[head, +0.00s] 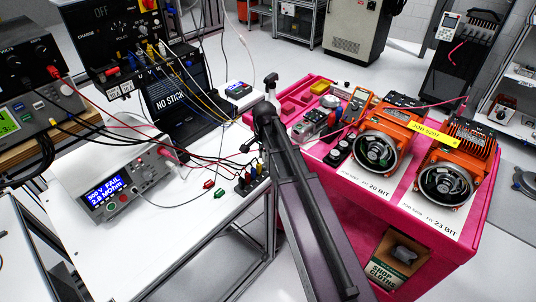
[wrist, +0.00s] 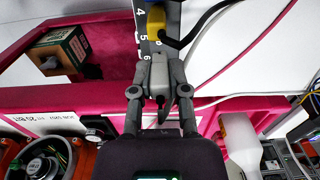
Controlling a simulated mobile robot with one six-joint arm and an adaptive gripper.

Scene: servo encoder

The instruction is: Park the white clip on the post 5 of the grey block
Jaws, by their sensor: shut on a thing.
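In the wrist view my gripper (wrist: 160,64) is shut on the white clip (wrist: 158,75), which looks pale grey and lies between the two fingers. The grey block (wrist: 145,45) runs up the top middle with the numbers 4, 5 and 6 in a column. The clip's far end is close to the 5 and 6 marks; I cannot tell whether it touches a post. A yellow clip (wrist: 155,24) sits on the block beside the 4 and 5, its lead going right. In the head view the block (head: 252,186) stands at the white table's right edge; my fingers are not clear there.
Red (head: 208,184) and green (head: 220,194) clips lie left of the block. A tester (head: 127,184) reading FAIL stands further left. Several leads cross the table. The pink cart (head: 400,235) with orange motors (head: 385,130) is to the right, across a gap.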

